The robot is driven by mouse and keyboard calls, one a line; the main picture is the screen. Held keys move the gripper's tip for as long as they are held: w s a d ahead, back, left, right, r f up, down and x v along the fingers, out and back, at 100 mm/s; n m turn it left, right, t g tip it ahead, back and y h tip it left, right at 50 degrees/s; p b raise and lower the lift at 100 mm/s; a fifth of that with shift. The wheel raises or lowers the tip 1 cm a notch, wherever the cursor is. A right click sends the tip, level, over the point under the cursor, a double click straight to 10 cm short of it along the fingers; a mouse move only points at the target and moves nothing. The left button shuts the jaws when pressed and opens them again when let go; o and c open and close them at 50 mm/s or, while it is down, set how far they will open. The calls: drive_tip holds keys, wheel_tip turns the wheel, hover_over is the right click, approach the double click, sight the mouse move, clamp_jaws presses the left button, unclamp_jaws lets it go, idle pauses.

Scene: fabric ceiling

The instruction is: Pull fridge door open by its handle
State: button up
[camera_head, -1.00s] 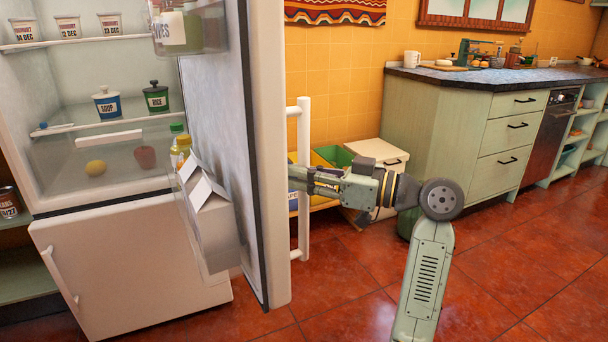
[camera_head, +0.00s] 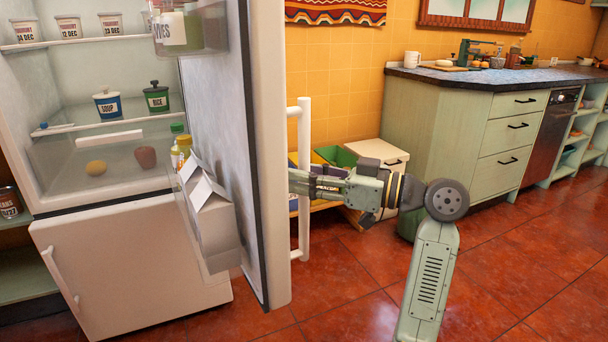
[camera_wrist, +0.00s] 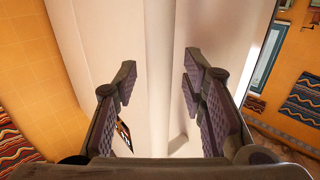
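The fridge door (camera_head: 270,150) stands wide open, swung out toward me, with its shelves in view. Its white vertical bar handle (camera_head: 304,235) is on the outer face. My gripper (camera_head: 298,182) is at the handle's middle height, pointing left toward the door. In the wrist view the two dark fingers (camera_wrist: 158,88) are spread apart. A pale vertical bar, apparently the handle (camera_wrist: 160,60), runs between them, with gaps visible on both sides. Whether any finger touches it lower down cannot be told.
The fridge (camera_head: 120,258) holds jars, pots and fruit; a carton (camera_head: 212,225) sits in the door's shelf. A white bin (camera_head: 378,152) and a green counter (camera_head: 440,130) stand behind my arm. Red floor tiles at right are clear.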

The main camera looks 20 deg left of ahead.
drive_tip(key=d, duration=1.1)
drive_tip(key=shift+w+d, duration=0.2)
drive_tip(key=shift+w, duration=0.25)
